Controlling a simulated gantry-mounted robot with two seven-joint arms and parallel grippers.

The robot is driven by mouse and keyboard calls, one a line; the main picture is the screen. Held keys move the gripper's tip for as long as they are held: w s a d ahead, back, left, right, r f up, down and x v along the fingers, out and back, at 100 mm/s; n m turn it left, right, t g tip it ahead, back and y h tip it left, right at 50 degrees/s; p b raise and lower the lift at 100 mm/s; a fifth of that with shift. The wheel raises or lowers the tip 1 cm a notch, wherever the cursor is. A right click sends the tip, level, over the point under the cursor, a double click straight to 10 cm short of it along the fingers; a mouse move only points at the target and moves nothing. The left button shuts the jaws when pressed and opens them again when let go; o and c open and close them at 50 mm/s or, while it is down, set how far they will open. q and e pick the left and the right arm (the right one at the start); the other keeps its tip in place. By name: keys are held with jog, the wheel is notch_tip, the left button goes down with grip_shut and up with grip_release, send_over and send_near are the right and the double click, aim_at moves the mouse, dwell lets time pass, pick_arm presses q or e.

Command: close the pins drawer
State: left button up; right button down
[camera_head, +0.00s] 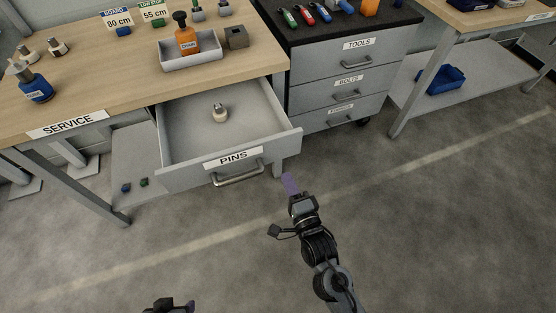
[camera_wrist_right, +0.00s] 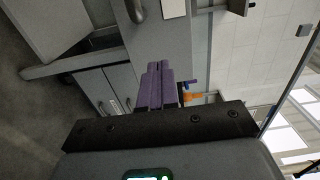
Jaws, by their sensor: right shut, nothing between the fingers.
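The pins drawer (camera_head: 195,168) stands pulled out of the service workbench, with its PINS label (camera_head: 233,157) and bar handle (camera_head: 237,177) on the front. A small pale metal part (camera_head: 220,113) sits inside it. My right gripper (camera_head: 290,183), with purple fingers, is shut and empty, in front of the drawer's right end and to the right of the handle. In the right wrist view the fingers (camera_wrist_right: 160,70) are together, with the drawer handle (camera_wrist_right: 135,10) at the top, apart from them. My left gripper (camera_head: 172,306) barely shows at the bottom edge; its jaws cannot be made out.
The floor in front is clear.

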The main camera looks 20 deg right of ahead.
aim_at(274, 151)
jog(key=w+b, duration=0.1)
jog(key=w, duration=0.1)
jog(key=w+b, duration=0.1)
jog(key=w, duration=0.5)
jog(key=shift+a+b, duration=0.4)
jog(key=shift+w, duration=0.15)
jog(key=shift+w, duration=0.1)
